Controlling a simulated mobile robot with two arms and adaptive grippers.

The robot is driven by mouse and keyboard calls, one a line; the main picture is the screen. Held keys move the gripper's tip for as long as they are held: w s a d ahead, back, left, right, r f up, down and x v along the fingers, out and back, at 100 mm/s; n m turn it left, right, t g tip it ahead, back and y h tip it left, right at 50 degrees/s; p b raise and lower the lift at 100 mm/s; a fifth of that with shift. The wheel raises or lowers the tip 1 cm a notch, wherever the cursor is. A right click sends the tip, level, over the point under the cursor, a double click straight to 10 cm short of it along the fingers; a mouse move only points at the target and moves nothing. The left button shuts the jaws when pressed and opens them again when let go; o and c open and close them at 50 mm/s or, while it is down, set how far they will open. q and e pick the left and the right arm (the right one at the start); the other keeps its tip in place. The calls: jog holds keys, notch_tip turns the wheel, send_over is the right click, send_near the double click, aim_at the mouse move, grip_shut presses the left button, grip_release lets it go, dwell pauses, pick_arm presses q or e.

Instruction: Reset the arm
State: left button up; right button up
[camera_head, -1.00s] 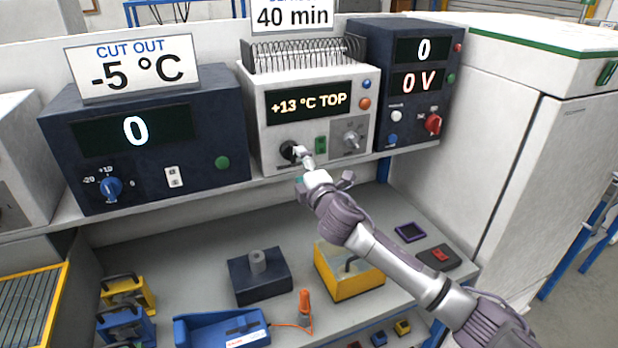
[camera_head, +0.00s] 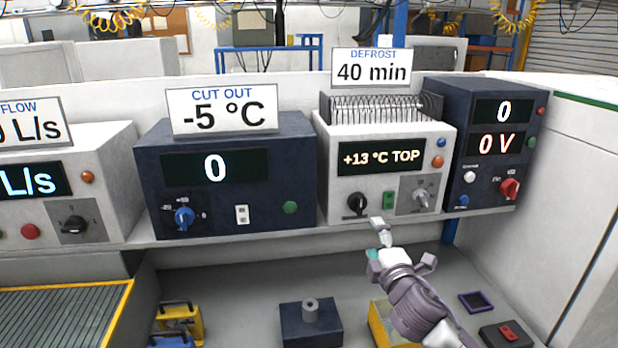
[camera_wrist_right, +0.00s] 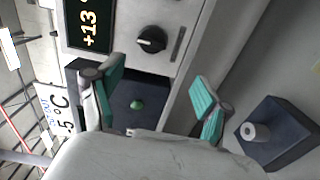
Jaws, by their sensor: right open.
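My right gripper (camera_head: 380,232) is in front of the white defrost unit (camera_head: 334,180), just below its black knob (camera_head: 357,204). The same gripper shows open and empty in the right wrist view (camera_wrist_right: 158,100), its two green-padded fingers apart. There the black knob (camera_wrist_right: 152,39) lies beyond the fingers, with a clear gap and no contact visible. The unit's display reads "+13 °C TOP" and the sign (camera_head: 371,68) above it reads "DEFROST 40 min". My left gripper is in neither view.
The dark cut-out unit (camera_head: 225,210) stands left of the defrost unit, and a dark power unit (camera_head: 482,160) reading "0 V" stands right. Below the shelf are a dark block with a peg (camera_head: 311,325) and a yellow box (camera_head: 383,325). A white cabinet (camera_head: 545,190) bounds the right side.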

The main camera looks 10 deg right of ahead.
jog(key=s+a+f+m+g+h, duration=0.15)
jog(key=s+f+m+g, duration=0.6)
jog(key=s+f, duration=0.85)
jog(key=s+f+m+g+y, duration=0.1)
jog(key=s+f+m+g, duration=0.25)
jog(key=s, duration=0.85)
jog(key=s+f+m+g, duration=0.3)
jog(key=s+f+m, duration=0.15)
jog(key=s, duration=0.75)
notch_tip(320, 180, down, 30)
jog(key=s+g+b, duration=0.1)
jog(key=b, duration=0.3)
jog(key=s+d+f+g+b, duration=0.1)
jog(key=s+d+f+b, duration=0.1)
jog(key=s+f, duration=1.4)
notch_tip(320, 180, down, 2)
jog(key=shift+s+f+g, duration=0.1)
jog(key=shift+s+g, duration=0.1)
jog(key=shift+g, duration=0.1)
jog(key=shift+d, duration=0.1)
